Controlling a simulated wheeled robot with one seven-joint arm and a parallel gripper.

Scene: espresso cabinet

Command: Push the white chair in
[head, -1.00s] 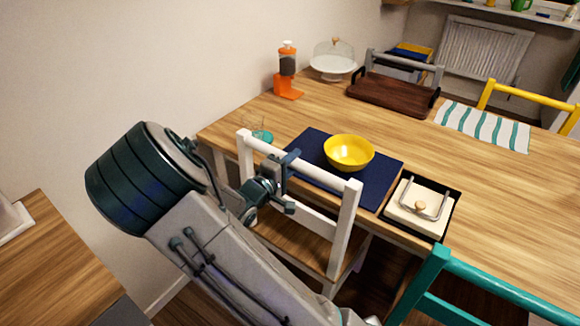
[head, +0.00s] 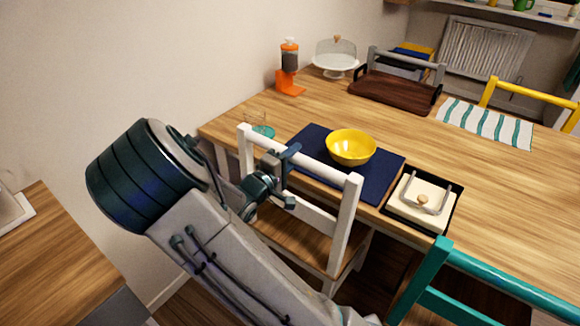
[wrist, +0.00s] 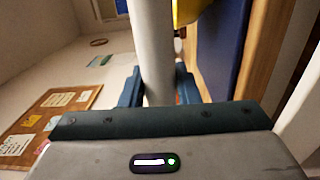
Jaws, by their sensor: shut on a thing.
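The white chair (head: 343,222) stands at the near side of the wooden table (head: 470,175), its back toward me and its wooden seat (head: 290,240) partly under the table edge. My gripper (head: 285,178) is shut on the top rail of the chair's back, near its middle. In the wrist view the white rail (wrist: 153,50) runs between the two fingers (wrist: 160,88) of my gripper. My arm hides part of the chair's lower left side.
A blue placemat (head: 310,142) with a yellow bowl (head: 350,148) lies just beyond the chair back. A black tray with a cream-lidded box (head: 422,203) is to the right. A teal chair (head: 430,280) stands close at the right. A wooden counter (head: 55,255) is at the left.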

